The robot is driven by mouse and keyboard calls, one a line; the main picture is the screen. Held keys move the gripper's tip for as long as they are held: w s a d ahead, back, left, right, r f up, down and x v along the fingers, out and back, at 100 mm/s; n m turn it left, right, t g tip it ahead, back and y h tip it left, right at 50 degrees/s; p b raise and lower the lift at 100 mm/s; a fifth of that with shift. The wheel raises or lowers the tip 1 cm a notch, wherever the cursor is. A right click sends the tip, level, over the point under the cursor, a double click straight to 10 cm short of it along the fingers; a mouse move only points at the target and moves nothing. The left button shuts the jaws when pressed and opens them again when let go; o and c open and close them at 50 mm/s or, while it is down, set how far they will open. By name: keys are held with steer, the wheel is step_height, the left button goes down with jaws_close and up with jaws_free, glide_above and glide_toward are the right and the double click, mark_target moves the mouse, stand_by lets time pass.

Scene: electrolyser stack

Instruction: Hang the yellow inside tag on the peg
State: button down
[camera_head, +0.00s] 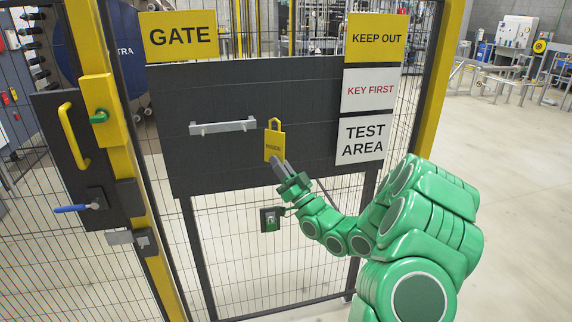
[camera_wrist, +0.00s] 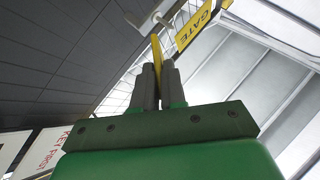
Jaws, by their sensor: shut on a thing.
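The yellow tag (camera_head: 274,147) has a loop at its top and dark lettering on its face. It stands upright in my gripper (camera_head: 280,166), which is shut on its lower edge. The wrist view shows the tag edge-on (camera_wrist: 156,48) between the two grey fingers of my gripper (camera_wrist: 159,72). A pale metal bar (camera_head: 222,127) with raised ends is on the dark gate panel, left of the tag in the head view. It also shows beyond the tag in the wrist view (camera_wrist: 152,18). I cannot tell which part of it is the peg. The tag and bar look apart.
The dark panel (camera_head: 250,90) carries a GATE sign (camera_head: 179,36) and a KEY FIRST sign (camera_head: 370,91). A yellow handle (camera_head: 73,137) and a blue-gripped lever (camera_head: 72,209) are at the left. A small key box (camera_head: 270,220) is below the panel. Open floor lies to the right.

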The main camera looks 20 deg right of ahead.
steer(key=s+a+n+g+y, duration=0.2)
steer(key=s+a+g+y, duration=0.35)
steer(key=g, duration=0.35)
steer(key=w+f+g+y, duration=0.1)
steer(key=w+f, duration=0.1)
steer(key=w, duration=0.7)
steer(key=shift+f, duration=0.15)
stand_by(1.2)
steer(key=shift+d, duration=0.1)
stand_by(0.6)
steer(key=c, duration=1.1)
jaws_free()
steer(key=shift+d+f, duration=0.1)
